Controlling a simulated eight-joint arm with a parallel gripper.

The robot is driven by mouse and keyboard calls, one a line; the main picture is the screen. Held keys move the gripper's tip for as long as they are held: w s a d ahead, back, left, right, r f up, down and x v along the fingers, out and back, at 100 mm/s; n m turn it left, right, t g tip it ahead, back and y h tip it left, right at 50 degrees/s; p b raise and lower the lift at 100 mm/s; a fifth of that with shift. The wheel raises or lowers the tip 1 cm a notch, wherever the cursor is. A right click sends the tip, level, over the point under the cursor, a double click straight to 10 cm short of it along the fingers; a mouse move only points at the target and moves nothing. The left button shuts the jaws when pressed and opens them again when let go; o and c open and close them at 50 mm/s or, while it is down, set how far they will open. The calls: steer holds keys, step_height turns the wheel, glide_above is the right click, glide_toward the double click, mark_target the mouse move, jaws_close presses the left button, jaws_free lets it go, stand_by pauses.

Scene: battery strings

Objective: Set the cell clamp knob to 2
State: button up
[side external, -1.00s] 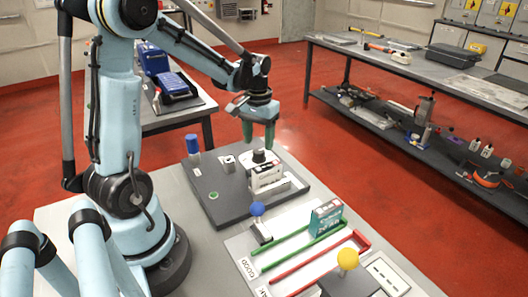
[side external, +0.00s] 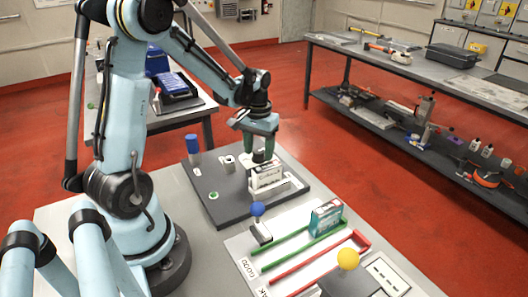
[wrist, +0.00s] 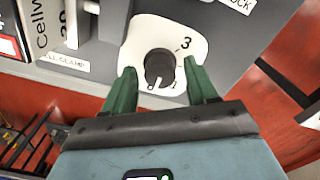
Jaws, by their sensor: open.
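The cell clamp knob (wrist: 158,64) is a dark round knob on a white dial plate (wrist: 188,30), with a 3 at upper right and a 1 at lower right. A white mark shows on the knob's lower edge; I cannot read its setting surely. A "CELL CLAMP" label (wrist: 64,62) is left of the dial. My gripper (wrist: 162,72) is open, its green fingertips apart on either side of the knob. I cannot tell whether they touch it. In the side external view my gripper (side external: 259,154) is low over the dark panel (side external: 225,208), hiding most of the knob.
A white cell (side external: 267,175) stands in a holder close beside the gripper. A blue-topped post (side external: 193,146) and a green button (side external: 213,195) are on the panel. A blue ball lever (side external: 257,210), a teal cell (side external: 326,217) and a yellow ball (side external: 348,258) are nearer the front.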

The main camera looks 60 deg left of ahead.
steer(key=c, duration=0.9)
steer(key=n, duration=0.5)
steer(key=shift+n, duration=0.4)
steer(key=n, duration=0.4)
steer(key=shift+n, duration=0.8)
